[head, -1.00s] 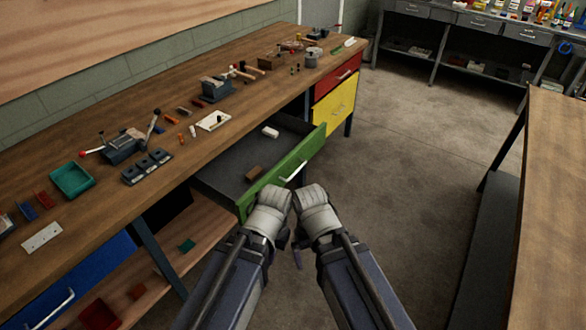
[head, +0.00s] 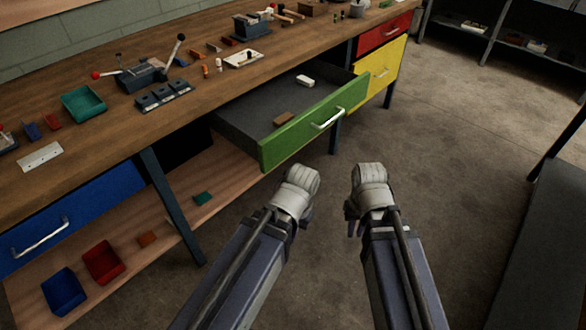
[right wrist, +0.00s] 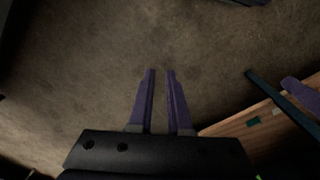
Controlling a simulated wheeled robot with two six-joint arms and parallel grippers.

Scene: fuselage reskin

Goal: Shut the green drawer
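The green drawer (head: 300,132) stands pulled out from under the workbench in the head view, its grey inside showing. A silver bar handle (head: 328,118) is on its front. A brown block (head: 284,118) and a white block (head: 305,81) lie inside. My left gripper (head: 306,214) is in front of and below the drawer's near corner, apart from it in the picture; its fingers are mostly hidden. My right gripper (head: 352,218) is further right, over the floor and clear of the drawer. In the right wrist view its purple fingers (right wrist: 161,75) stand slightly apart with nothing between them.
The wooden workbench (head: 75,175) carries a vise, trays and small parts. A blue drawer (head: 85,208) is at left; red (head: 384,33) and yellow (head: 380,72) drawers are beyond, all shut. A dark table leg (head: 172,208) stands left of my arms.

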